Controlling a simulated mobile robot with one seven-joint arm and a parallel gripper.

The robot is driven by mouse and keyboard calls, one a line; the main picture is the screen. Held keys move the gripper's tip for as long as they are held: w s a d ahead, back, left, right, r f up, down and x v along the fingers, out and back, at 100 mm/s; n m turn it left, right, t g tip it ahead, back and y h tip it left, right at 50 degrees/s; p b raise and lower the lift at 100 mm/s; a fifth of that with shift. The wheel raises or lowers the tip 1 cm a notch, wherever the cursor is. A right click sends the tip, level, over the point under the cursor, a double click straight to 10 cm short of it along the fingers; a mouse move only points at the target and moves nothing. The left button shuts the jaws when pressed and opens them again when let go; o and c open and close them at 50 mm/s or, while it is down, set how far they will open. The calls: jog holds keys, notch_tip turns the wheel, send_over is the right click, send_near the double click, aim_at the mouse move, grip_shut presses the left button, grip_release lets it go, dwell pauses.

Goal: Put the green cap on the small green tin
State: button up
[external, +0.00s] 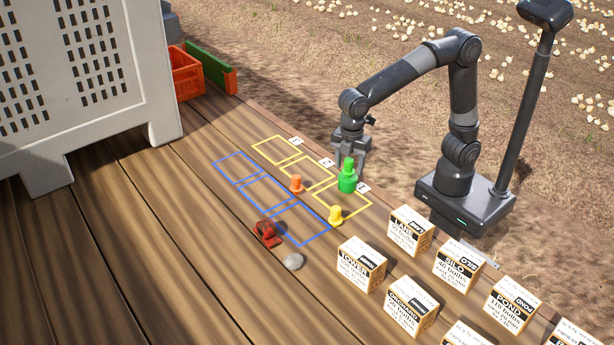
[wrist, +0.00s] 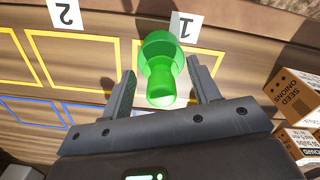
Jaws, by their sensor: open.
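The small green tin (external: 347,184) stands upright in the yellow box marked 1, nearest my base. The green cap (external: 348,164) sits on top of it, knob up and roughly upright; I see no clear gap between them. In the wrist view the cap's rounded knob (wrist: 161,98) points toward me, with the wider green tin (wrist: 158,44) beyond. My gripper (external: 358,160) is open at the green stack, on its side toward my base. In the wrist view its fingers (wrist: 161,72) stand apart on both sides of the knob, with space visible each side.
An orange capped piece (external: 296,184) and a yellow one (external: 335,215) stand nearby. A red object (external: 266,233) and a grey stone (external: 293,262) lie by the blue boxes (external: 303,240). Several labelled cartons (external: 361,264) stand front right. The left planks are clear.

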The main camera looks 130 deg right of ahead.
aim_at(350, 159)
notch_tip(350, 159, up, 10)
jog(key=shift+r, duration=0.25)
jog(key=shift+s+a+r, duration=0.15)
jog(key=shift+s+r, duration=0.05)
jog(key=s+a+f+m+t, duration=0.1)
jog(key=s+a+f+t, duration=0.1)
jog(key=s, duration=0.6)
jog(key=s+a+f+m+t, duration=0.1)
jog(key=s+a+f+m, duration=0.1)
jog(key=s, duration=0.5)
jog(key=s+a+f+m+t, duration=0.1)
jog(key=s+a+f+t, duration=0.1)
jog(key=s+a+f, duration=0.2)
jog(key=s+a, duration=0.2)
jog(key=s, duration=0.2)
jog(key=shift+s+f+m+t, duration=0.15)
jog(key=shift+s+m+t, duration=0.15)
jog(key=shift+s, duration=0.05)
